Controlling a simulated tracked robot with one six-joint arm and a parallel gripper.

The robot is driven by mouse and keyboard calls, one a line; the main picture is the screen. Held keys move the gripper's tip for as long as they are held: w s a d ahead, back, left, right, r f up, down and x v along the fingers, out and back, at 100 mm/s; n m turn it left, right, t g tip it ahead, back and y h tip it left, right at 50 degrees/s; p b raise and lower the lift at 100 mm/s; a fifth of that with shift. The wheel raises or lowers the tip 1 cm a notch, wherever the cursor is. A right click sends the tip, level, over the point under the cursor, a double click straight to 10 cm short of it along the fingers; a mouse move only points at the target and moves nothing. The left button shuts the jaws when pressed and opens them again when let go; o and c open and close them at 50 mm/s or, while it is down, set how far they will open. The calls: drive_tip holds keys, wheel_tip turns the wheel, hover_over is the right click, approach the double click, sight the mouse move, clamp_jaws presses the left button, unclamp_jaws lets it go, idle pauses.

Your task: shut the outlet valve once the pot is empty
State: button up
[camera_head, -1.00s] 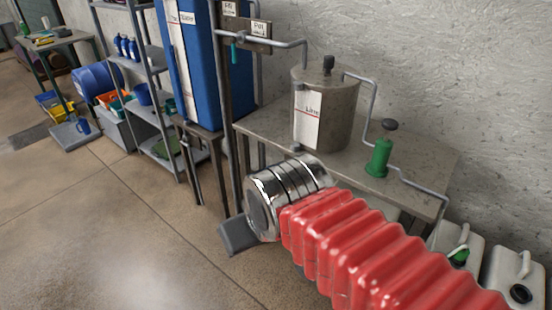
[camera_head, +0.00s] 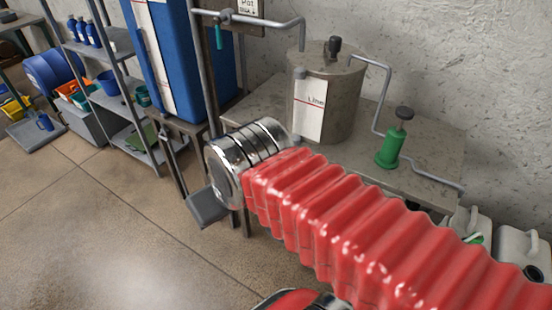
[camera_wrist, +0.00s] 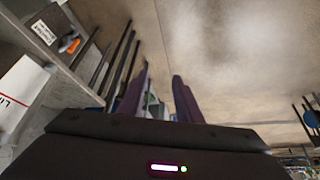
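The pot (camera_head: 345,100) is a grey metal drum with a black lid knob and a white label with a red line, on a bench. Its contents cannot be seen. A green fitting (camera_head: 390,150) with a black knob stands in the pipe at its right. In the wrist view, an orange handle (camera_wrist: 69,45) sits beside a small white label at upper left, and part of the pot's label (camera_wrist: 20,95) shows. I cannot tell for sure which is the outlet valve. My gripper (camera_wrist: 160,92) has its dark fingers apart, with nothing held between them; the head view hides its fingers.
The bench (camera_head: 430,160) stands against the rough wall, with white jugs (camera_head: 522,255) at its right. A tall blue tank (camera_head: 185,60) stands left of the pot, with a teal-handled pipe (camera_head: 219,37) between. A loaded metal shelf (camera_head: 100,85) is further left.

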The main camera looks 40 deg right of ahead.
idle(0.4)
drive_tip(key=w+d+f+m+g+y, duration=0.1)
drive_tip(key=w+d+f+m+y, duration=0.25)
drive_tip(key=f+m+y, duration=0.35)
drive_tip(key=w+d+f+m+y, duration=0.25)
drive_tip(key=w+f+m, duration=0.2)
drive_tip(key=m, duration=0.45)
drive_tip(key=d+f+m+t+h, duration=0.2)
drive_tip(key=d+m, duration=0.4)
drive_tip(key=d, duration=0.3)
drive_tip(key=s+d+f+m+t+h, duration=0.1)
drive_tip(key=d+f+m+t+h, duration=0.1)
drive_tip(key=d+f+m+t, duration=0.3)
drive_tip(key=d+f+m+t+h, duration=0.3)
drive_tip(key=d+m+t, duration=0.3)
drive_tip(key=d, duration=0.6)
drive_tip(key=shift+s+d+f+m, duration=0.35)
drive_tip(key=shift+s+f+m, duration=0.05)
drive_tip(key=shift+f+m, duration=0.3)
drive_tip(key=shift+w, duration=0.1)
